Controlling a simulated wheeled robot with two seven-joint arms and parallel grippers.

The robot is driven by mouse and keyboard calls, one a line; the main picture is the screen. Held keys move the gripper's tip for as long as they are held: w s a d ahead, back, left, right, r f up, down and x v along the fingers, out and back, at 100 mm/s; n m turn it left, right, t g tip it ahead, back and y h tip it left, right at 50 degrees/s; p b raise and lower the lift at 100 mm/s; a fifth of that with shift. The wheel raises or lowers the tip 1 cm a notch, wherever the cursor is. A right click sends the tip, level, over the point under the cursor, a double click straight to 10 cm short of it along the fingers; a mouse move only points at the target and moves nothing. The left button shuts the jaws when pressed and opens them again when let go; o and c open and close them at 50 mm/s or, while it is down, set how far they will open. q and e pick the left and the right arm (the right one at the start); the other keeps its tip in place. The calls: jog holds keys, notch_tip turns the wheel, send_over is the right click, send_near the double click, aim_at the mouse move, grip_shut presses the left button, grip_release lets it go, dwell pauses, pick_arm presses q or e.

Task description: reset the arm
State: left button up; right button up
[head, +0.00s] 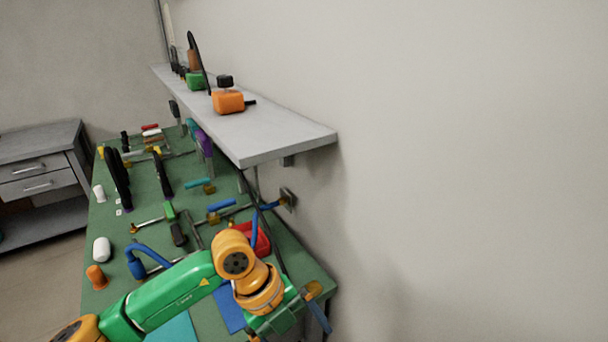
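My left arm (175,292), green and orange, comes in from the lower left and reaches over the near end of the green workbench top (215,320). Its orange wrist joints bend down at the bench's right side, by the wall. My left gripper (285,315) is at the bottom of the view, below the wrist. Its fingertips are not clearly seen, so I cannot tell whether it is open or holds anything. My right arm and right gripper are not in view.
A grey wall shelf (270,135) carries an orange container (228,101) and several items. Tools lie along the bench. A red bin (262,238) is just behind my wrist. A blue bent-neck object (137,265) stands beside my forearm. A grey drawer cabinet (40,165) stands left.

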pick_arm(q)
jog(key=s+d+r+m+g+h, duration=0.1)
jog(key=s+d+r+h, duration=0.2)
jog(key=d+r+h, duration=0.3)
jog(key=s+d+r+h, duration=0.3)
jog(key=d+r+h, duration=0.2)
jog(key=d+r, duration=0.15)
jog(key=w+a+r+n+t+h, duration=0.4)
jog(key=w+a+r+n+t, duration=0.45)
jog(key=n+t, duration=0.6)
jog(key=w+a+f+n+t+y, duration=0.2)
jog(key=a+f+n+y, duration=0.5)
jog(key=a+f+y, duration=0.15)
jog(key=w+a+f+n+t+y, duration=0.2)
jog(key=w+a+f+n+y, duration=0.1)
jog(key=a+f+n+y, duration=0.55)
jog(key=s+a+f+m+g+y, duration=0.1)
jog(key=s+a+f+g+y, duration=0.2)
jog(key=s+f+g, duration=1.35)
jog(key=s+f+t, duration=0.1)
jog(key=s+f, duration=0.2)
jog(key=f, duration=0.5)
jog(key=s+f+t, duration=0.2)
jog(key=s+f, duration=0.1)
jog(key=f, duration=0.6)
jog(key=s+a+f+g, duration=0.1)
jog(key=s+a+f, duration=0.1)
jog(key=s+f, duration=0.9)
jog(key=shift+s+m+g, duration=0.4)
jog(key=shift+s, duration=0.5)
